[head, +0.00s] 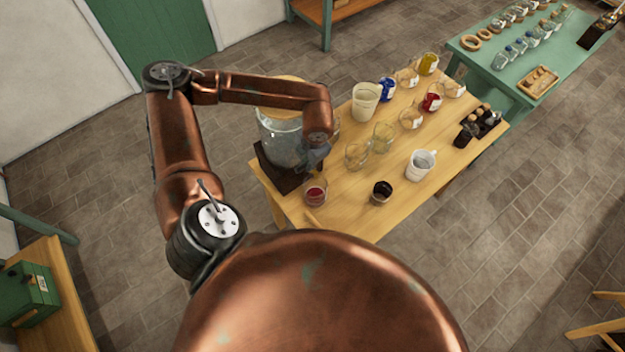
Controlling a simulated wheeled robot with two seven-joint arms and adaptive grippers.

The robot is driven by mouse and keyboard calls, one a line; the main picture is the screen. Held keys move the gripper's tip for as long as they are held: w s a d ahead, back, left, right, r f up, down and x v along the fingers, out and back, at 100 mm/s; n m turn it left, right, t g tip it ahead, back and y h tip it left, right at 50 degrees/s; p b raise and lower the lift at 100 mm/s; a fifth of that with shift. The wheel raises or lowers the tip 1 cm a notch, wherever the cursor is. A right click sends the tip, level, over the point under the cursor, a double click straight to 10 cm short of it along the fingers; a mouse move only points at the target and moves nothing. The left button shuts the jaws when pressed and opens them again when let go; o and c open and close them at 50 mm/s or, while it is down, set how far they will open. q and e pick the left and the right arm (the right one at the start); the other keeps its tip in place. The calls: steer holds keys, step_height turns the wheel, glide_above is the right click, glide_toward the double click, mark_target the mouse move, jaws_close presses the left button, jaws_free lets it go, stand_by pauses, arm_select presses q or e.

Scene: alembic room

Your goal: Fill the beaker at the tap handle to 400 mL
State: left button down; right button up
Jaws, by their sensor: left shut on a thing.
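A large glass jar (275,140) with a wooden lid (281,111) stands on a dark base (272,174) at the left end of the wooden table. My left gripper (312,160) points down at the jar's right front side, where the tap handle is hidden behind it. It is shut, apparently on that handle. A small glass with dark red content (315,194) stands on the table just below the gripper. I cannot tell which vessel is the task's beaker, nor read any level. Clear glass beakers (357,155) (383,137) stand to the right. My right gripper is not in view.
The wooden table (340,212) also holds a white jug (420,165), a dark-filled glass (381,192), a large pale beaker (365,102), and blue (387,89), red (432,102) and yellow (428,64) jars. A green table (497,66) with bottles stands at the back right.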

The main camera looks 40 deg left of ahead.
arm_select(q)
steer(key=shift+w+r+n+b, duration=0.15)
steer(key=shift+n+b, duration=0.2)
steer(key=shift+n, duration=0.65)
steer(key=shift+d+f+n+g+b, duration=0.1)
steer(key=shift+f+n+g+b, duration=0.2)
steer(key=shift+n, duration=0.5)
steer(key=shift+d+r+n, duration=0.1)
steer(key=shift+r+n, duration=0.1)
steer(key=shift+n, duration=0.3)
steer(key=shift+d+f+n+b, duration=0.1)
steer(key=shift+n+b, duration=0.4)
steer(key=shift+b, duration=0.05)
steer(key=shift+n, duration=0.4)
steer(key=shift+d+g, duration=0.15)
steer(key=shift+g, duration=0.15)
stand_by(4.5)
